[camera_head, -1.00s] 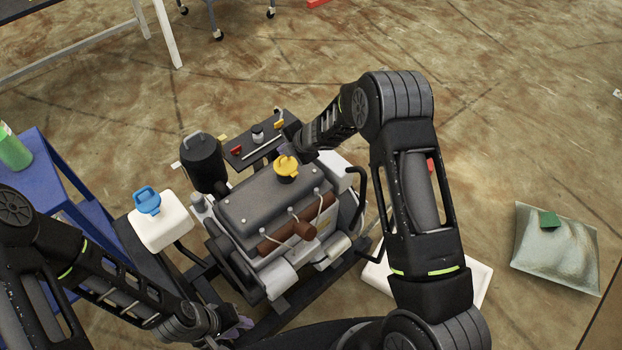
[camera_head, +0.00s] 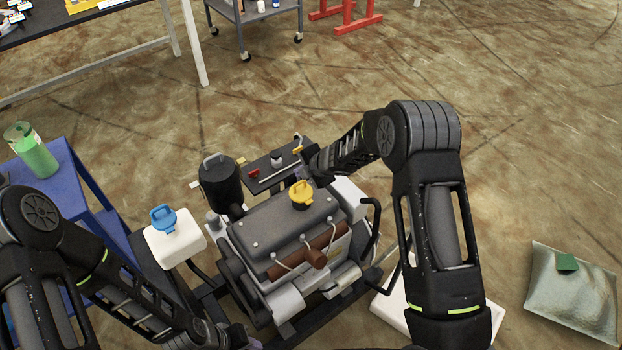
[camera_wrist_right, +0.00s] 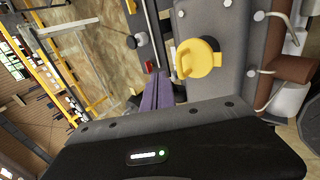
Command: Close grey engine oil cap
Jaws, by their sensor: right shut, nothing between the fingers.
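A yellow cap (camera_head: 301,195) with a loop handle and dark base sits on top of the grey engine cover (camera_head: 272,228); it also shows in the right wrist view (camera_wrist_right: 197,58). I see no cap on the engine that is clearly grey. My right gripper (camera_head: 304,173) is just behind the yellow cap, partly hidden by its arm. In the right wrist view its purple fingers (camera_wrist_right: 158,92) are together, empty, and beside the cap, not around it. My left gripper (camera_head: 250,344) is at the bottom edge, mostly cut off; its jaws cannot be made out.
A black canister (camera_head: 218,185) with a grey handle stands left of the engine. A white tank (camera_head: 177,245) with a blue cap (camera_head: 163,218) is further left. A small dark tray (camera_head: 268,170) with parts is behind. A blue cart (camera_head: 62,190) holds a green bottle (camera_head: 33,150).

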